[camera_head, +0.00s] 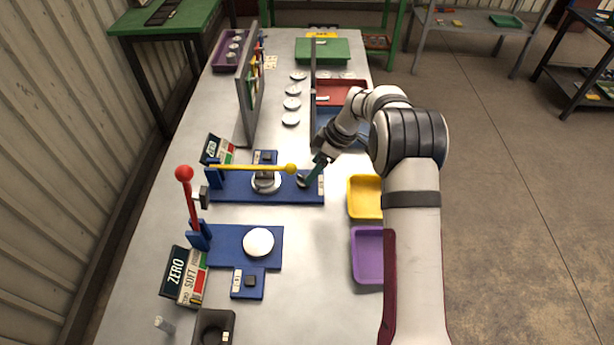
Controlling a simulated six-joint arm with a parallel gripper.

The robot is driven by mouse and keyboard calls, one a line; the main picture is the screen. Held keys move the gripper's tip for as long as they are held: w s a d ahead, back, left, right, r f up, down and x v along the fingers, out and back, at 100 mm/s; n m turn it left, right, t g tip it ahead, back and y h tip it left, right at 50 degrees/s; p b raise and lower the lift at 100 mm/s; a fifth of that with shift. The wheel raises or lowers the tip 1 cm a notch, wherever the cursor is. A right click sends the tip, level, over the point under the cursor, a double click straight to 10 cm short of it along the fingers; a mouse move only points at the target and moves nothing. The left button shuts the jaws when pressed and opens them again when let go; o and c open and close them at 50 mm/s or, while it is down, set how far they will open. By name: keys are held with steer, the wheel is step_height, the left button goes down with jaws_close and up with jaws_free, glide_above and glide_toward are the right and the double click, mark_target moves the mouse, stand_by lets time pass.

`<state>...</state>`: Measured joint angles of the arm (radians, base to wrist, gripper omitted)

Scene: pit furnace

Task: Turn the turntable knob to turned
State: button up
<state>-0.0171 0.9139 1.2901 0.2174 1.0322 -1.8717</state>
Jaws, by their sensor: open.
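A blue base plate (235,187) lies across the middle of the table. It bears a round silver turntable (266,184) with a grey piece on top, under a yellow lever (245,168) with a ball end. A small round metallic knob (302,181) sits at the plate's right end. My gripper (313,176) reaches down from the right with teal fingers, open, right beside the knob. The fingers partly overlap the knob's right side, so I cannot tell whether they touch it or stand around it.
A red-balled lever (191,205) stands on a second blue plate (227,240) with a white disc (258,242). Yellow (351,213) and purple (357,281) trays lie to the right. An upright grey panel (246,95) and several silver discs are farther back.

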steer(key=x, duration=0.5)
steer(key=shift+a+f, duration=0.15)
steer(key=shift+f, duration=0.1)
jaws_close()
